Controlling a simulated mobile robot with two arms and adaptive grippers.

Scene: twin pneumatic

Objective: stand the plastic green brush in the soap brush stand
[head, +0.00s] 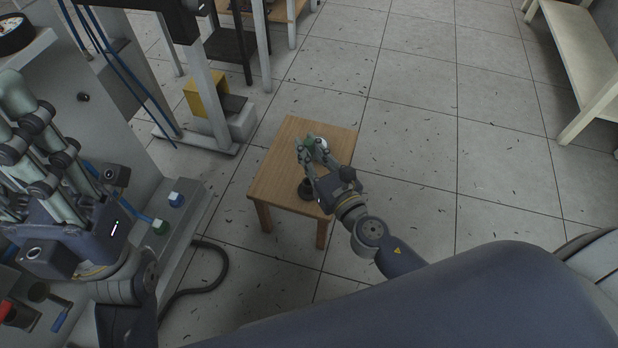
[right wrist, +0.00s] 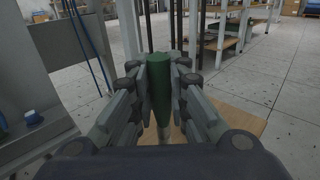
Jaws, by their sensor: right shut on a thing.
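My right gripper (head: 307,150) is over the small wooden table, shut on the plastic green brush (head: 308,141). In the right wrist view the brush (right wrist: 158,82) stands roughly upright between the two fingers (right wrist: 160,92), with a paler part below the green. A small dark round object (head: 305,187), which may be the soap brush stand, is on the table near the front edge, apart from the brush. My left gripper (head: 25,140) is at the left edge of the head view, partly cut off; its opening is unclear.
The wooden table (head: 275,174) is otherwise mostly bare. A white rounded object (head: 322,145) shows beside the right fingers, partly hidden. A grey machine frame (head: 207,95) stands to the left, and a pale bench (head: 580,60) at the far right.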

